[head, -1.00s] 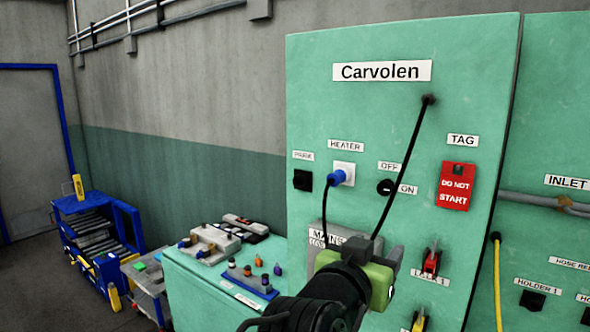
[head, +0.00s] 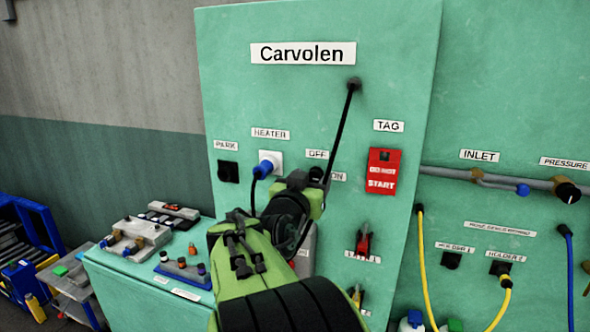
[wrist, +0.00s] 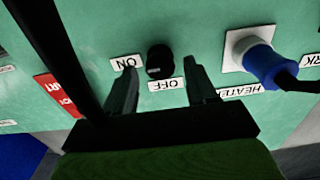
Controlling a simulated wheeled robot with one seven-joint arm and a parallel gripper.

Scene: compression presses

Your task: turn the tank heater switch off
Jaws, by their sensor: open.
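The heater switch is a round black knob (wrist: 160,60) on the green panel, between the ON label (wrist: 126,62) and the OFF label (wrist: 165,85). A small pale mark shows on it; I cannot tell surely which label it points to. In the head view the knob (head: 316,174) is partly hidden by my gripper (head: 306,187). My gripper (wrist: 162,80) is open and empty in the wrist view, its fingers spread to either side of the knob's line. I cannot tell whether they touch it.
A blue plug (wrist: 264,65) sits in the white heater socket beside the switch. A black cable (head: 342,130) hangs down the panel close to my gripper. A red DO NOT START tag (head: 384,171) hangs to the right. A green bench (head: 150,285) stands at left.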

